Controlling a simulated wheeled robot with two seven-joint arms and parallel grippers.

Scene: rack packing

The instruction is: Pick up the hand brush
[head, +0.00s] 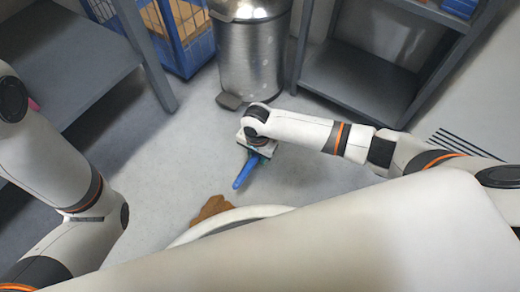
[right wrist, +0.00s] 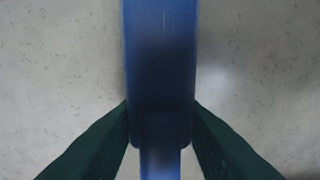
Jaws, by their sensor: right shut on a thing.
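The hand brush is blue; part of it (head: 246,172) shows in the head view, sticking out below my right gripper (head: 260,150) over the open floor. In the right wrist view the blue brush (right wrist: 160,65) runs down the middle, between the two dark green fingers of the right gripper (right wrist: 162,112). The fingers touch it on both sides, and the gripper is shut on it. The rest of the brush is hidden by my wrist. I cannot tell whether it touches the floor. My left arm shows at the left, but its gripper is out of view.
A metal pedal bin (head: 250,55) stands just beyond the right gripper. A grey shelf (head: 62,75) is at the left, another (head: 365,82) at the right. A blue crate (head: 187,62) with boxes is behind. A brown patch or object (head: 212,208) lies on the floor near my base.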

